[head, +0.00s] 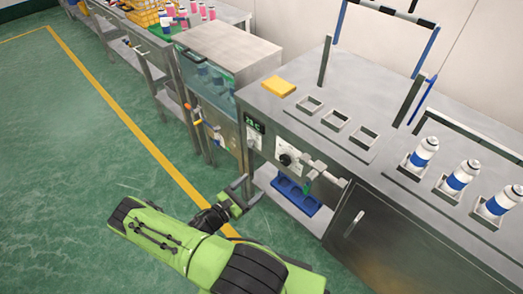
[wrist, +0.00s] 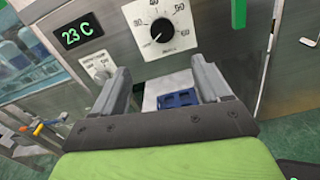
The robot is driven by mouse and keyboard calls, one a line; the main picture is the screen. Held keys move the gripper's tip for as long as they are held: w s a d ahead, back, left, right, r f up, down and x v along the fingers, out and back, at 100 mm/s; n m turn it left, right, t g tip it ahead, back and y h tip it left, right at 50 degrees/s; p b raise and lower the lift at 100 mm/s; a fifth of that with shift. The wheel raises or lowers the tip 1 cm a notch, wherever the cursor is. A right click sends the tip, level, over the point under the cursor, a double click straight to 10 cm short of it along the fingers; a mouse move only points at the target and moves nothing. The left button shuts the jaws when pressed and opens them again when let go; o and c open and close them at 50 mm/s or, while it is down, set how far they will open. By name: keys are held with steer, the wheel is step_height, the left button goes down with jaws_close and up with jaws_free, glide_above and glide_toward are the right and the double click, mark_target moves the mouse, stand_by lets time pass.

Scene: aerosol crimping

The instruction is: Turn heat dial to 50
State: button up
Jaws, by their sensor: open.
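The black heat dial (wrist: 162,30) sits on a white scale plate (wrist: 183,26) with printed numbers, on the front of the steel machine. Its pointer mark seems to aim at the lower left, though this is small. A display (wrist: 80,34) beside it reads 23 C in green. The dial also shows in the head view (head: 286,159). My gripper (wrist: 163,85) is open and empty, with its fingers below the dial in the wrist view and apart from it. In the head view my gripper (head: 247,191) is left of and below the dial, in front of the machine.
A smaller knob (wrist: 102,69) on a white plate is below the display. A green handle (wrist: 238,13) is right of the dial. A blue tray (head: 295,196) lies on the lower shelf. White-and-blue cans (head: 425,152) stand on the machine top. Green floor lies open at left.

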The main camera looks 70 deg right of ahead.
mark_target(284, 162)
steer(key=x, duration=0.5)
steer(key=b+x, duration=0.1)
steer(key=x, duration=0.4)
steer(key=b+x, duration=0.1)
steer(key=x, duration=0.4)
steer(key=shift+s+d, duration=0.15)
steer(key=shift+s, duration=0.3)
steer(key=c, duration=1)
